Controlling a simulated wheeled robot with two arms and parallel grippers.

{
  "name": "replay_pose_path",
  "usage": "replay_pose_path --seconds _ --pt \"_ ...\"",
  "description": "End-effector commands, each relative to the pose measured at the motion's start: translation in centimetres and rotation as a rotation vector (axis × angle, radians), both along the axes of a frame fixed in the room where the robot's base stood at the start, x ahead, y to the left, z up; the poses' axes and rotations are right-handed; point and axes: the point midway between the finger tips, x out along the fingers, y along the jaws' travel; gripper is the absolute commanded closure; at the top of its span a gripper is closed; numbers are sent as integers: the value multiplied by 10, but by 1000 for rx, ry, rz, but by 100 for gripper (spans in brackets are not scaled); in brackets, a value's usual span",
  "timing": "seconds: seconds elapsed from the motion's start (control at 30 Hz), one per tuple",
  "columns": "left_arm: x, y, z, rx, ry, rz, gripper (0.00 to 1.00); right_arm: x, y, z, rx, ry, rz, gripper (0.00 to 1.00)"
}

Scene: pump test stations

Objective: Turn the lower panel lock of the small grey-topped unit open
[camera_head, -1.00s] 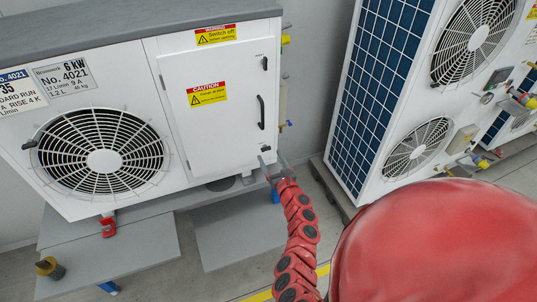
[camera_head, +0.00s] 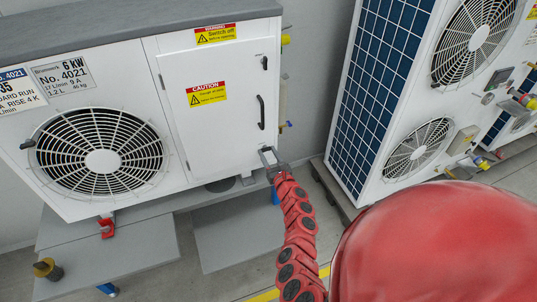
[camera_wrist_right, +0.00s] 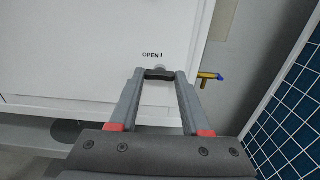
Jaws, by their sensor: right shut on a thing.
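The small unit (camera_head: 110,55) with the grey top fills the left of the head view. Its white side panel (camera_head: 222,140) has a black handle and a small lock near its top right corner. The lower panel lock (camera_wrist_right: 160,74) shows in the right wrist view as a dark bar lying across the picture, under an "OPEN" marking. My right gripper (camera_head: 268,153) is at the panel's lower right corner. In the wrist view its two fingers (camera_wrist_right: 160,76) are shut on the lock, one at each end of the bar. My left gripper is not in view.
A larger unit (camera_head: 347,165) with a blue grille and fans stands to the right, beyond a narrow gap. Grey platforms (camera_head: 240,230) lie below the small unit.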

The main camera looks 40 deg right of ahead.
Motion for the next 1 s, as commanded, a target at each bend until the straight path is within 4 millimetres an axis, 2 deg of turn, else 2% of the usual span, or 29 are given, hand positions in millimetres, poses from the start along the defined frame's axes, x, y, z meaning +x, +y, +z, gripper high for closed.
replay_pose_path --seconds 0.47,1.0 --pt "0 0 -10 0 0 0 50 0 1 -3 -81 19 1 100" --pt "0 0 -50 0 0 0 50 0 1 -5 -533 128 2 100"
